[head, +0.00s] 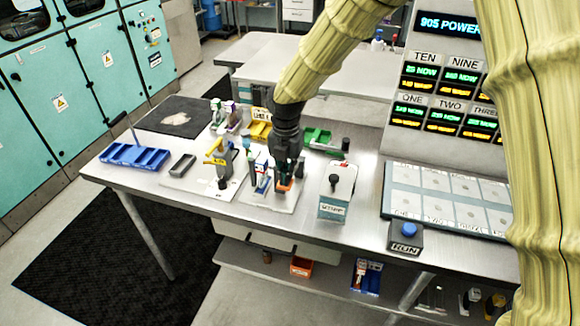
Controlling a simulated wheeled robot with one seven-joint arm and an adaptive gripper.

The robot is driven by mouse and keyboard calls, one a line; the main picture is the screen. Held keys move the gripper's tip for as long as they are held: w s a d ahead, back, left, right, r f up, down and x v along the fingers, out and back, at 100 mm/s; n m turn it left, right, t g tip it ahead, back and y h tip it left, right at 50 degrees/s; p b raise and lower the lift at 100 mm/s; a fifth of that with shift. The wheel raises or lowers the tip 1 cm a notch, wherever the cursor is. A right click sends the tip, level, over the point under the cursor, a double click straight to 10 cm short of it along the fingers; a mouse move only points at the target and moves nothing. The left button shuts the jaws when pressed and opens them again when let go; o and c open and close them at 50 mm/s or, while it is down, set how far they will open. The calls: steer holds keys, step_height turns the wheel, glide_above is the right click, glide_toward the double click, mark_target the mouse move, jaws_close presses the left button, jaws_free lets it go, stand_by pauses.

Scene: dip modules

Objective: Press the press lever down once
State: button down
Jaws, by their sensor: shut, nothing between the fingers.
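A small press-like stand (216,170) with a yellow arm (213,150) on top sits on a pale plate, left of the middle of the bench. It looks like the press with its lever, but the picture is too small to be sure which part is the lever. My gripper (285,184) is shut and empty, pointing down over the neighbouring pale plate to the right of this stand. An orange part shows at its fingertips; I cannot tell if they touch it. My gripper and wrist hide part of the fixture behind them.
A blue tray (134,157) lies at the bench's left. A display board (440,95) rises behind. Yellow and green bins stand at the back.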

steer(key=shift+f, duration=0.85)
steer(key=shift+r, duration=0.15)
step_height(320, 180, up, 13)
steer(key=p, duration=0.9)
steer(key=shift+p, duration=0.35)
stand_by(0.4)
stand_by(0.4)
